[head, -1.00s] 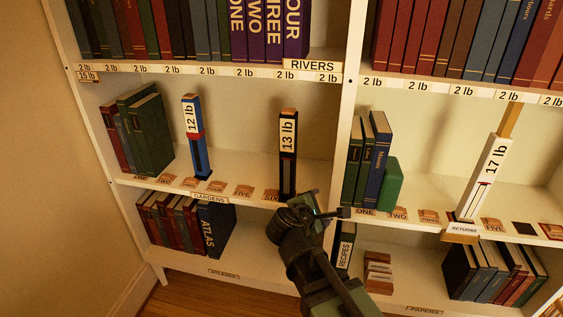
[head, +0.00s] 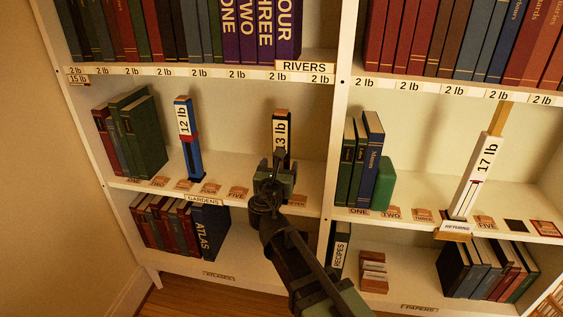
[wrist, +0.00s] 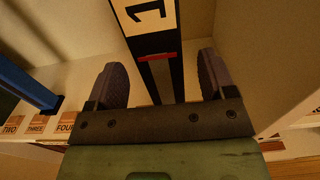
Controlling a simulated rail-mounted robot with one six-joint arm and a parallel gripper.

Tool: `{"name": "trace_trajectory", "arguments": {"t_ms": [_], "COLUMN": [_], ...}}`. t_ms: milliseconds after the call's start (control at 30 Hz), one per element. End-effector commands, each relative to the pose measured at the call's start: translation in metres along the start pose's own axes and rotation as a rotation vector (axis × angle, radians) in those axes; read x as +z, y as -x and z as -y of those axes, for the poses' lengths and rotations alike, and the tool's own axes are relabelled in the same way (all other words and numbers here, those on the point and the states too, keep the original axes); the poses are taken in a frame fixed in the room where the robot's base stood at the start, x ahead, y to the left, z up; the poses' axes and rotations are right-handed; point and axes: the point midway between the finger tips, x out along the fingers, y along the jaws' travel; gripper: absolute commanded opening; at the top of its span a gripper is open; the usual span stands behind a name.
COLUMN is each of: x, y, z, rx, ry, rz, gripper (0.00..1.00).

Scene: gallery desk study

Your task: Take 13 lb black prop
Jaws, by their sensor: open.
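The 13 lb black prop (head: 282,128) stands upright on the middle shelf, near the right end of the left bay. Its white label shows above my gripper, and its lower part is hidden in the head view. In the wrist view the prop (wrist: 160,80), black with a red band and a grey strip, stands between my two fingers. My gripper (head: 276,165) is open, with one finger on each side of the prop. A gap shows on both sides in the wrist view (wrist: 165,85).
A blue 12 lb prop (head: 188,140) stands to the left on the same shelf. The upright divider (head: 333,150) is close on the right. A white 17 lb prop (head: 478,170) leans in the right bay. Small numbered tags (head: 211,189) line the shelf edge.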

Motion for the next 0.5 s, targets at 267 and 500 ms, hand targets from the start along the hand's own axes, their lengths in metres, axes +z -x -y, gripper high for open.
{"name": "trace_trajectory", "arguments": {"t_ms": [267, 500], "x": [0.003, 0.003], "y": [-0.044, -0.051], "z": [-0.001, 0.0], "rx": [-0.002, 0.0], "ry": [-0.001, -0.001], "rz": [0.0, -0.001], "gripper": [0.77, 0.77]}}
